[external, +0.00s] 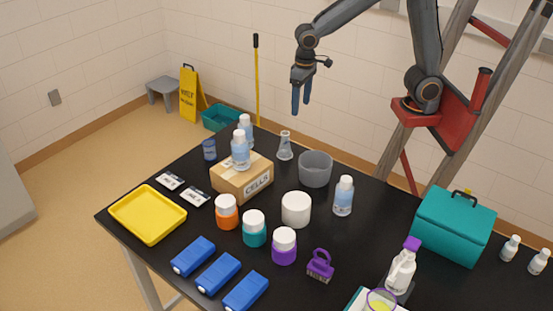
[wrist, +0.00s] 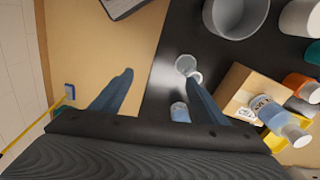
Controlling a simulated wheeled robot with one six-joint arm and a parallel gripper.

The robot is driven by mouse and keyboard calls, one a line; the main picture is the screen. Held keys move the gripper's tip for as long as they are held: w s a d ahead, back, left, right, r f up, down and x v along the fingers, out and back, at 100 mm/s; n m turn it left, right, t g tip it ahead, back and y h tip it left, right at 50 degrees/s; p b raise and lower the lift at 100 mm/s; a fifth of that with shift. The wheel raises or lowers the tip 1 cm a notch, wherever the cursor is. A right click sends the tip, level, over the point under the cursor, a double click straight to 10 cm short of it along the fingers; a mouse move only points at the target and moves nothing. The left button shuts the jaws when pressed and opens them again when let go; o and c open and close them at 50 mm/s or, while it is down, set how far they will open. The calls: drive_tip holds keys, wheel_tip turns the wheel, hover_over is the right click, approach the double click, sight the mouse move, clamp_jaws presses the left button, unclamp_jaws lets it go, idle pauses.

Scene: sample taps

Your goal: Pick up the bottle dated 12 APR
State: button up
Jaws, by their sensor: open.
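Several clear bottles with light-blue contents and white caps show in the external view. One bottle (external: 240,152) stands on the cardboard box marked CELLS (external: 243,180). Another bottle (external: 247,128) stands behind the box, partly hidden by the first. A third bottle (external: 343,197) stands right of the grey tub. I cannot read a date on any of them. My gripper (external: 301,100) is open and empty, high above the table's back edge. In the wrist view its fingers (wrist: 158,76) are spread, and the bottle on the box (wrist: 266,110) shows at right.
A glass flask (external: 285,148) and grey tub (external: 315,170) stand near the back. White-capped jars, blue cases (external: 218,273), a yellow tray (external: 147,215) and a purple brush (external: 320,266) occupy the front. A teal box (external: 453,225) is at right. The air around my gripper is clear.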

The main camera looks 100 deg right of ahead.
sight(243, 117)
drive_tip(key=w+d+f+m, duration=0.1)
drive_tip(key=w+m, duration=0.3)
drive_tip(key=w, duration=0.3)
drive_tip(key=w+d+f+m, duration=0.1)
drive_tip(key=w+m, duration=0.3)
drive_tip(key=w, duration=0.3)
drive_tip(key=w+f+m, duration=0.1)
drive_tip(key=w+m, duration=0.3)
drive_tip(key=w, duration=0.3)
drive_tip(key=shift+d+g, duration=0.3)
drive_tip(key=shift+d, duration=0.1)
drive_tip(key=shift+m, duration=0.3)
drive_tip(key=f, duration=0.5)
drive_tip(key=shift+w, duration=0.2)
drive_tip(key=shift+s+d+f+p, duration=0.15)
drive_tip(key=shift+f+p, duration=0.75)
drive_tip(key=shift+f, duration=1.05)
drive_tip(key=shift+s+a+f+p, duration=0.15)
drive_tip(key=shift+f+p, duration=0.75)
drive_tip(key=shift+f, duration=1.05)
drive_tip(key=shift+d, duration=0.1)
drive_tip(key=c, duration=1.3)
drive_tip(key=shift+r, duration=0.1)
